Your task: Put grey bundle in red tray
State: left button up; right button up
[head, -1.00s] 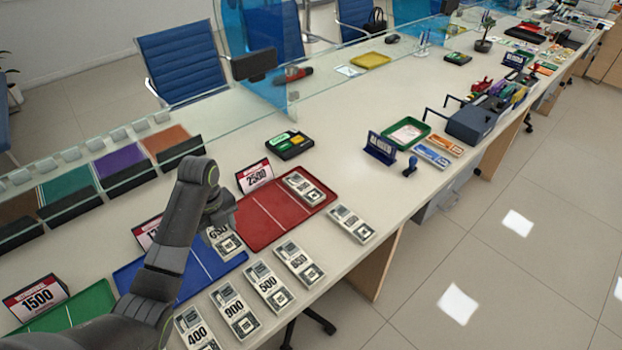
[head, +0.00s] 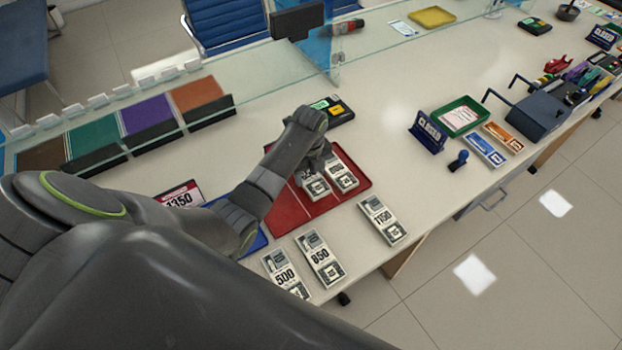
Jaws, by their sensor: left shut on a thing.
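The red tray (head: 290,218) lies on the counter in the middle of the head view. My left gripper (head: 316,172) is over its far part, pointing down and shut on a grey bundle (head: 316,188). My wrist hides part of that bundle, and I cannot tell whether it touches the tray floor. A second grey bundle (head: 343,178) lies in the tray just right of it. Other grey bundles lie on the bare counter along the front edge: one right of the tray (head: 382,220), the 850 one (head: 320,258) and the 500 one (head: 285,273). My right gripper is not in view.
My left arm covers most of the blue tray (head: 259,242). A dark box with green and yellow items (head: 335,110) sits beyond the red tray. A glass screen (head: 250,85) runs behind.

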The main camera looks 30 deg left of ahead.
aim_at(310, 175)
pick_arm(q)
jog(key=shift+w+f, duration=0.1)
jog(key=shift+f, duration=2.1)
jog(key=shift+f, duration=0.15)
jog(key=o, duration=1.1)
notch_tip(310, 175, up, 12)
jog(key=shift+r, duration=0.2)
